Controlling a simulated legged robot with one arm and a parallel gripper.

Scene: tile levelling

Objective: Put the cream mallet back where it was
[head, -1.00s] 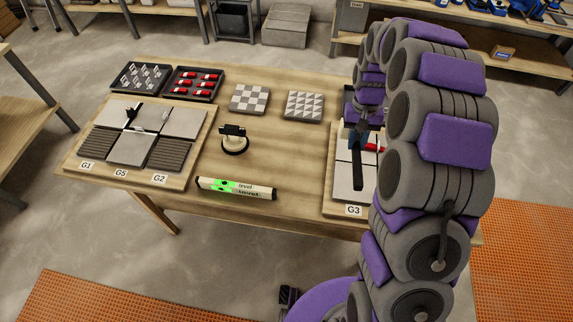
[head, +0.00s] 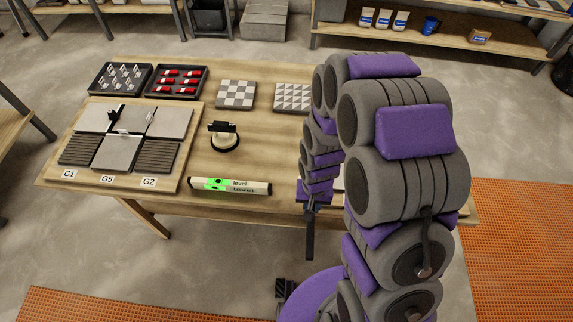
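I cannot make out the cream mallet in the head view; my arm covers the table's right part, including most of the board seen there earlier. My gripper (head: 310,232) points down at the table's front edge, left of my large arm links. Its dark fingers show nearly edge-on, so I cannot tell whether they are open or shut. I see no mallet head or handle at the fingers.
The wooden table (head: 262,150) bears a level (head: 230,187), a round black-and-cream tool (head: 224,137), a left tile board (head: 180,162), a clip tray (head: 121,78), a red-wedge tray (head: 176,82), a checkered tile (head: 236,94) and a triangle-patterned tile (head: 293,97).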

